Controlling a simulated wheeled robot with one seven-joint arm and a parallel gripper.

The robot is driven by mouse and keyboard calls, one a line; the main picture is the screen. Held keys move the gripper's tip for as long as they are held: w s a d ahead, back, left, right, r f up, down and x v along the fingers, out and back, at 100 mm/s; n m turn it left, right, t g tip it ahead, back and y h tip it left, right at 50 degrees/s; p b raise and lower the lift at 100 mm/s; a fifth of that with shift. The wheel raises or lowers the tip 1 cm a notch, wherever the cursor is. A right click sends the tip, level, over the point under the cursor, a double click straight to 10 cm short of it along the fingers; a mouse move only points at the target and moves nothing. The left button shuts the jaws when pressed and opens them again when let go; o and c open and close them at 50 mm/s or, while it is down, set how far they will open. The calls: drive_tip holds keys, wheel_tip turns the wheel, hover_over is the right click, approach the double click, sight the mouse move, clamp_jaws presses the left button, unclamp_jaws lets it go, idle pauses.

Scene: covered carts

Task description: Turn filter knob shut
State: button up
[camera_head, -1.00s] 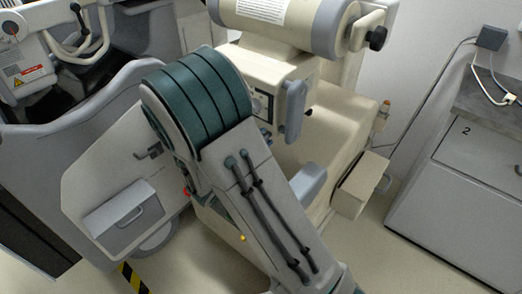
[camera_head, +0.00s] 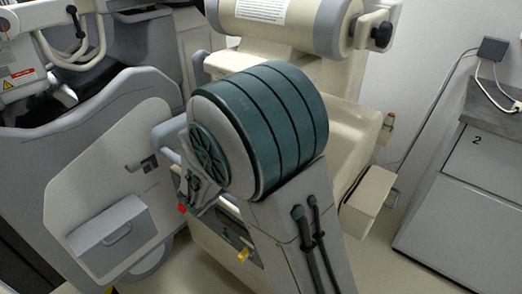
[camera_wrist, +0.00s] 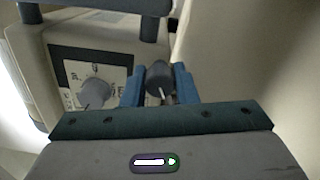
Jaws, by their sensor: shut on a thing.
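In the wrist view a dark grey rounded knob (camera_wrist: 158,76) with a pale line on its front sits between the two blue fingers of my gripper (camera_wrist: 160,88). The fingers are shut on its sides. To its left, a lighter grey knob (camera_wrist: 95,91) with a pointer stands on a white marked dial plate (camera_wrist: 72,72) on the cream machine face. No label telling which is the filter knob is readable. In the head view my arm hides both knobs and my gripper.
A grey handle bar (camera_wrist: 110,4) crosses above the dial in the wrist view. In the head view a cream cylinder (camera_head: 285,22) with a black side knob (camera_head: 381,36) is at the top. A grey cabinet (camera_head: 470,205) stands at the right. Floor shows between machine and cabinet.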

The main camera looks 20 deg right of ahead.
drive_tip(key=o, duration=1)
drive_tip(key=p+v, duration=0.1)
drive_tip(key=v, duration=1.3)
drive_tip(key=shift+d, duration=0.1)
